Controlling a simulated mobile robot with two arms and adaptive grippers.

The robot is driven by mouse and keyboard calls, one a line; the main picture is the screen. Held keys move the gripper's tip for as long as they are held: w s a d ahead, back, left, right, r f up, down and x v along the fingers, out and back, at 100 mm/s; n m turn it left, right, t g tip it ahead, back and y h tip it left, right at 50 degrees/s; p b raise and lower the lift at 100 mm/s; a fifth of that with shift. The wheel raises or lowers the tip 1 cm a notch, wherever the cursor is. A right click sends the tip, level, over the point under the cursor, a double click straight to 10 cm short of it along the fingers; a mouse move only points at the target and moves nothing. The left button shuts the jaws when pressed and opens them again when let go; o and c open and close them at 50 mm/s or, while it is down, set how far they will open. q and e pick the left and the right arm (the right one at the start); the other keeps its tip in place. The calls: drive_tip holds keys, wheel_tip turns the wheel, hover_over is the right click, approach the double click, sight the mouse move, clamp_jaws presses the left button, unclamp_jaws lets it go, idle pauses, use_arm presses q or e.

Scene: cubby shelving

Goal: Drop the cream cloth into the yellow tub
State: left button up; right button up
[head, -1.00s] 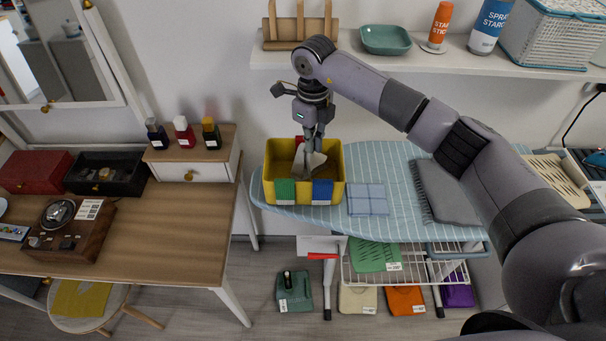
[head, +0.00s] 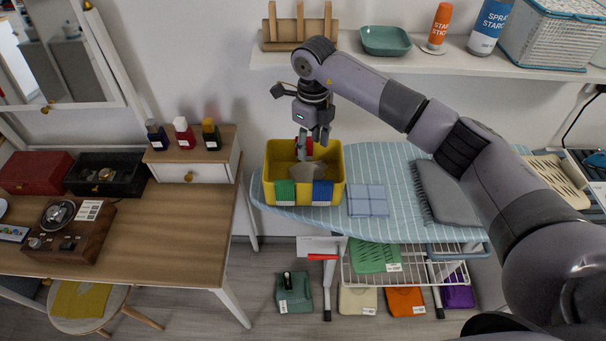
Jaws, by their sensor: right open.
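The yellow tub (head: 334,160) stands on the left end of the ironing board. Green and blue cloths hang over its front rim. The cream cloth (head: 307,171), greyish in this light, lies crumpled inside the tub, low between its walls. My right gripper (head: 308,155) points down over the tub's opening, just above the cloth. Its jaws are open, and the cloth appears free of them. A red part shows between the fingers. My left gripper is not in view.
The striped ironing board (head: 390,160) holds a folded blue cloth (head: 368,199) and a grey fringed cloth (head: 445,193). A shelf (head: 400,58) with a teal dish (head: 386,40) and spray cans runs above. A wooden desk (head: 150,230) is at left.

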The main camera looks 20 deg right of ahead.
drive_tip(key=shift+o, duration=0.5)
drive_tip(key=o, duration=0.6)
drive_tip(key=shift+r, duration=0.15)
wheel_tip(320, 180, up, 5)
drive_tip(key=p, duration=0.3)
drive_tip(key=shift+r, duration=0.15)
